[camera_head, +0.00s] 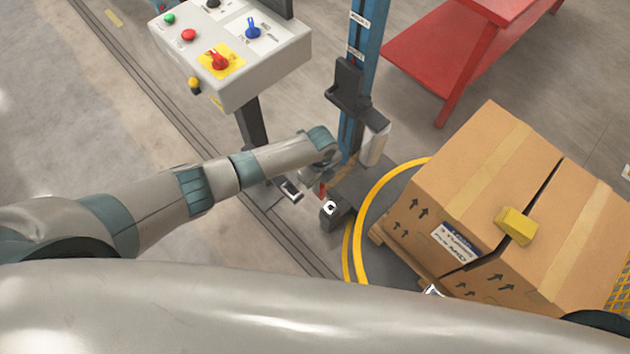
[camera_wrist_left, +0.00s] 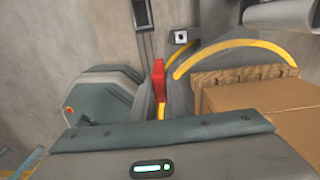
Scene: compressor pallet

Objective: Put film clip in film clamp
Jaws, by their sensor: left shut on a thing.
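My left gripper (camera_head: 318,180) reaches in from the left, low in front of the blue mast, and its fingers are mostly hidden. It is shut on a small red piece, which I take as the film clip (camera_head: 322,190). In the left wrist view the red film clip (camera_wrist_left: 158,80) stands upright beyond the gripper body. A small dark block with a bright face, perhaps the film clamp (camera_head: 330,208), sits just below the gripper; a similar block shows in the left wrist view (camera_wrist_left: 180,37). I cannot tell whether clip and clamp touch.
Cardboard boxes (camera_head: 475,185) stand on a pallet within a yellow ring (camera_head: 365,210), with a yellow block (camera_head: 516,226) on top. A control box (camera_head: 240,50) and blue mast (camera_head: 368,60) are behind. A red table (camera_head: 455,45) stands at the upper right. The left floor is clear.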

